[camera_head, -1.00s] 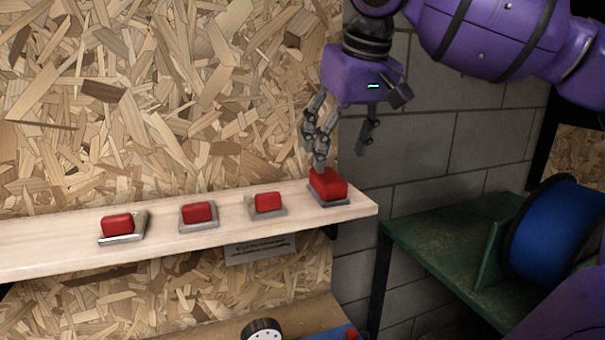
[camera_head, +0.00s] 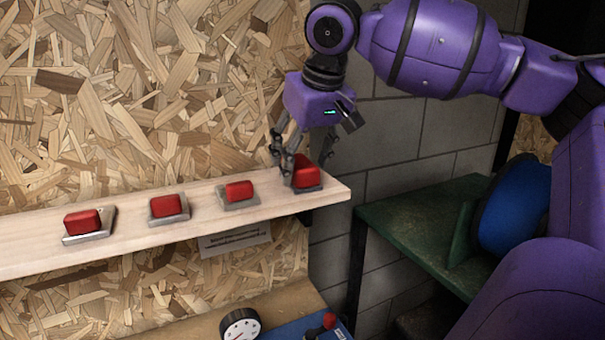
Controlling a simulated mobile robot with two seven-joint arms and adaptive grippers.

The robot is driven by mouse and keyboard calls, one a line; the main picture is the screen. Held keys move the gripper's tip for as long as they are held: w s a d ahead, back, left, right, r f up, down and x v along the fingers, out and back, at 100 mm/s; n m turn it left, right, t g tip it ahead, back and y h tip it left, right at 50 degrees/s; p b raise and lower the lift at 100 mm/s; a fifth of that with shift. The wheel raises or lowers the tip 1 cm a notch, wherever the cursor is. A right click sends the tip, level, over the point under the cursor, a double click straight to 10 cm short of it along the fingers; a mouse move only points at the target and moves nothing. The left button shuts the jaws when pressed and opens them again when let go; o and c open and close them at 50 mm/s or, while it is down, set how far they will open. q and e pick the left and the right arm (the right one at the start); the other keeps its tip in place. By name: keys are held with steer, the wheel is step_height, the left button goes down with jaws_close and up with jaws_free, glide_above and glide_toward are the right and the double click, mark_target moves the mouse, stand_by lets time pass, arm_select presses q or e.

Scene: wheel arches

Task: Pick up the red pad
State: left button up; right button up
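Several red pads sit on grey plates in a row along a pale wooden shelf (camera_head: 140,235). The rightmost red pad (camera_head: 306,174), near the shelf's right end, is the largest. The others are a far-left pad (camera_head: 82,222), a second pad (camera_head: 166,206) and a third pad (camera_head: 239,190). My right gripper (camera_head: 306,172) points down at the rightmost pad. Its fingers are spread apart, one in front of the pad's left side and one near its right edge. I cannot tell whether they touch it. My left gripper is not in view.
A chipboard wall (camera_head: 140,100) stands behind the shelf, with a label (camera_head: 235,241) below its edge. A green table (camera_head: 405,225) with a blue spool (camera_head: 515,205) is at right. Below are a round gauge (camera_head: 240,325) and a red-topped lever (camera_head: 328,321).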

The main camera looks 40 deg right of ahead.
mark_target(299, 160)
steer(key=c, duration=1.1)
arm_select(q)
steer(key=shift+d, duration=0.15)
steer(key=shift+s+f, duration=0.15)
arm_select(e)
steer(key=shift+r, duration=0.1)
